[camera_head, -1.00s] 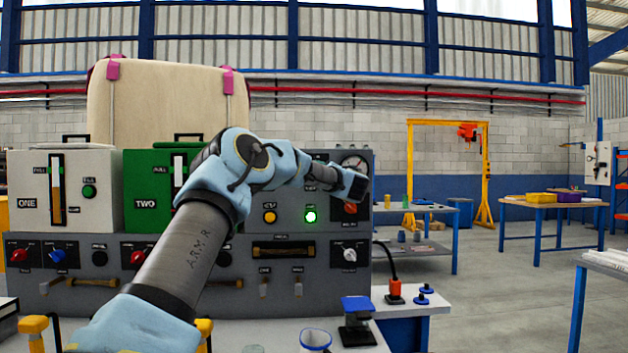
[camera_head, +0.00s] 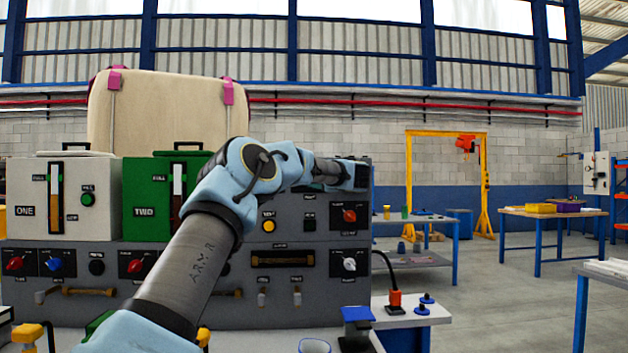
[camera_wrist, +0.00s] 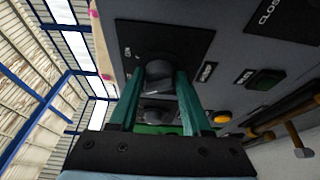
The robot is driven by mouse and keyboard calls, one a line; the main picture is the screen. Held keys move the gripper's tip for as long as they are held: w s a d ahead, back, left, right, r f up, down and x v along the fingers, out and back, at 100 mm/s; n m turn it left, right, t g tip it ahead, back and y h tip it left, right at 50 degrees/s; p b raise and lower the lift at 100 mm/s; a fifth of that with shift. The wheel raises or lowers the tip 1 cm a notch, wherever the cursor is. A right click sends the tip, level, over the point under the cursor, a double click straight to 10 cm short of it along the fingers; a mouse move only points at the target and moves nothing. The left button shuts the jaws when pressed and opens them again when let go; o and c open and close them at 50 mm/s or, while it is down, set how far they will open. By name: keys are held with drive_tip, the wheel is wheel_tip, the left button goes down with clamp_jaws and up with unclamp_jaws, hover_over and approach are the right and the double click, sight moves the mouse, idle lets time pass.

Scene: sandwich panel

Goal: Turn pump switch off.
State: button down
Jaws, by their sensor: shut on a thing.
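The pump switch (camera_wrist: 158,77) appears in the wrist view as a dark round knob on a black plate of the grey panel. I cannot read its label. My gripper (camera_wrist: 160,68) has a teal finger on each side of it and is shut on it. In the head view my gripper (camera_head: 350,176) is against the upper right part of the panel (camera_head: 200,285), where its own body hides the fingertips and the switch. A green button (camera_head: 310,222) and a yellow button (camera_head: 268,225) are below left of it, and the green one is dark.
A red knob (camera_head: 349,215) is just below my gripper, and a white-grey knob (camera_head: 349,264) is lower down. The white box (camera_head: 88,195), green box (camera_head: 142,200) and beige case (camera_head: 165,110) stand at the left. Free floor lies to the right.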

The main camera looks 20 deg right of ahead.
drive_tip(key=shift+c, duration=1.8)
unclamp_jaws()
drive_tip(key=b+v, duration=0.3)
drive_tip(key=v, duration=0.7)
drive_tip(key=shift+s+b, duration=0.3)
drive_tip(key=shift+s, duration=0.05)
drive_tip(key=shift+d+r, duration=0.1)
